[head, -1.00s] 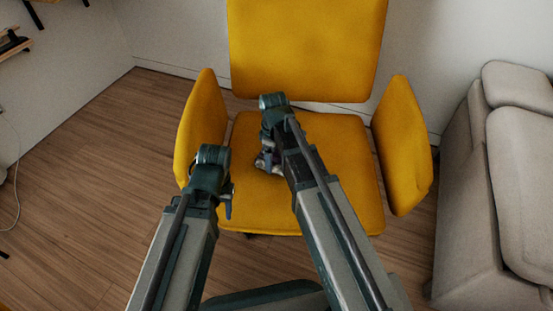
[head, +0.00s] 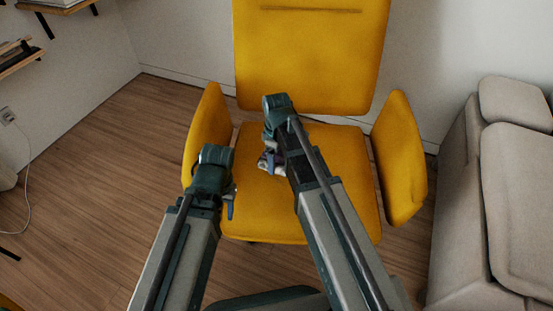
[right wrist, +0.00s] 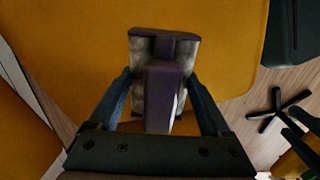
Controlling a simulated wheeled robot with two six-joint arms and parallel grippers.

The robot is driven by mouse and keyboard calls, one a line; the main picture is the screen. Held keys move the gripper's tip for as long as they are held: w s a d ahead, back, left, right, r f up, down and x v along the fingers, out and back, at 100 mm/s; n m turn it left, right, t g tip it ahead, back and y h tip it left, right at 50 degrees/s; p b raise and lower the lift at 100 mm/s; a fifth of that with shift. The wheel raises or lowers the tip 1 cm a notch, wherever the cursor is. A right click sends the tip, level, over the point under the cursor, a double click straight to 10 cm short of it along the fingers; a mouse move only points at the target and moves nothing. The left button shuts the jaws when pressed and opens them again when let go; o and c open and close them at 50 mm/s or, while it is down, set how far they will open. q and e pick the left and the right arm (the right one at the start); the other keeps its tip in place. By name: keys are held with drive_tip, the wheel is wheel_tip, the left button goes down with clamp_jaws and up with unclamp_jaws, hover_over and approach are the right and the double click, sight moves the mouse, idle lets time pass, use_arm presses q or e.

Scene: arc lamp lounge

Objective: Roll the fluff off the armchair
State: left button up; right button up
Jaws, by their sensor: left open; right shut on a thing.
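The yellow armchair (head: 330,205) stands ahead of me, with a seat, a tall back (head: 310,60) and two side arms. My right gripper (head: 272,160) is low over the left part of the seat. In the right wrist view, its fingers (right wrist: 158,88) are shut on a purple tool with pale, mottled grey sides (right wrist: 160,85), seemingly the roller. Whether it touches the seat I cannot tell. My left gripper (head: 232,196) is open and empty, near the seat's front left corner. I make out no fluff on the visible seat; my right arm hides part of it.
A beige sofa (head: 470,190) stands close on the right. Wall shelves (head: 22,60) are at the upper left, with a cable (head: 29,180) below. Bare wooden floor (head: 110,170) lies left of the armchair. A dark star-shaped base (right wrist: 280,108) shows in the right wrist view.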

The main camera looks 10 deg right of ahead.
wheel_tip(320, 180, up, 3)
drive_tip(key=p, duration=0.3)
idle(0.4)
drive_tip(key=shift+s+f, duration=0.1)
